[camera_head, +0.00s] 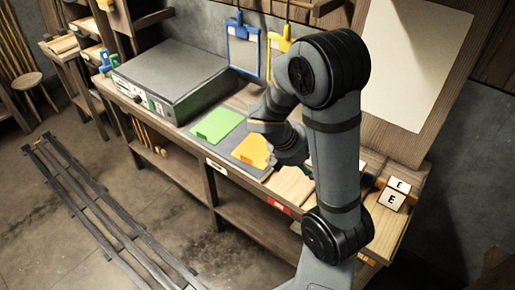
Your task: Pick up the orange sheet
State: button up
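The orange sheet (253,151) lies flat on a dark grey mat (240,138) on the workbench, to the right of a green sheet (217,124). My arm reaches over the bench from the right, and its end hangs just above and right of the orange sheet, hiding part of it. My gripper (291,160) is small and dark in this view. Its fingers are not clear, so I cannot tell whether it is open or shut, or whether it touches the sheet.
A grey box-like machine (171,79) stands at the bench's left. Blue (244,50) and yellow (279,45) frames hang behind the mat. Blocks marked E (392,199) stand at the right end. A wooden board (291,186) lies right of the mat. Rails (95,205) cross the floor.

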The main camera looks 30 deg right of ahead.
dwell(0.4)
jog(key=c, duration=0.4)
